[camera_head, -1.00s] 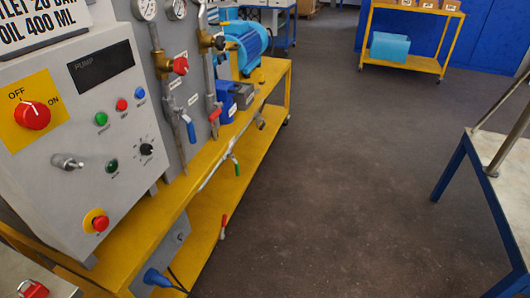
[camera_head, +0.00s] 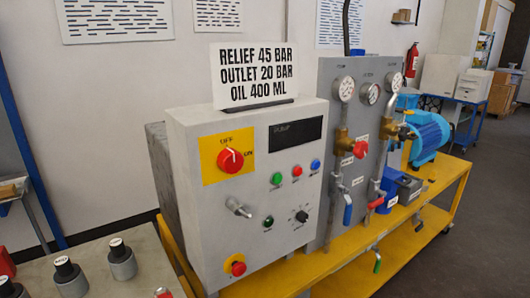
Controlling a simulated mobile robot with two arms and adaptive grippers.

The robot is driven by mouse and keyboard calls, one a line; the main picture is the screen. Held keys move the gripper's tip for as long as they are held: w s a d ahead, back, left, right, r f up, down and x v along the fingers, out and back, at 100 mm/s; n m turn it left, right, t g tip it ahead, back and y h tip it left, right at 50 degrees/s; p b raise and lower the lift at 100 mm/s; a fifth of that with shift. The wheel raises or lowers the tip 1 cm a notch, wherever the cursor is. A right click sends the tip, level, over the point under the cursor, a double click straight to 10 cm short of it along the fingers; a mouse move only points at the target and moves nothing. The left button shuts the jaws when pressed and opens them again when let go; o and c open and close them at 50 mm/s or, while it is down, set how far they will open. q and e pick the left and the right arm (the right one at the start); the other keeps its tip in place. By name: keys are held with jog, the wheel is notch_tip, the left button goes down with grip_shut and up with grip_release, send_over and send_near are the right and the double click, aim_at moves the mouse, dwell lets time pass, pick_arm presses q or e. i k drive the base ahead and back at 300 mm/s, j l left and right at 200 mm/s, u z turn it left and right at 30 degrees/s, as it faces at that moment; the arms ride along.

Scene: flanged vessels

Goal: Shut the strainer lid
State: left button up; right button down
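No part that I can clearly name as the strainer or its lid shows in the head view. A small blue box (camera_head: 387,196) with a white label sits on the yellow bench (camera_head: 345,275), next to a dark grey block (camera_head: 409,187). They are too small to tell whether either is the strainer. Neither of my grippers is in view.
A grey control cabinet (camera_head: 190,200) with a red switch (camera_head: 230,160) and a sign (camera_head: 255,76) stands in the middle. Behind it are a gauge panel (camera_head: 325,82) and a blue motor (camera_head: 428,138). Floor is clear at right.

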aim_at(393, 157)
jog(key=i+l+u, duration=0.15)
jog(key=l+u, duration=0.25)
jog(key=l, duration=0.35)
jog(key=i+l+u, duration=0.1)
jog(key=l+u, duration=0.35)
jog(key=l, duration=0.3)
jog(key=k+l+u, duration=0.1)
jog(key=l+u, duration=0.3)
jog(key=l, duration=0.35)
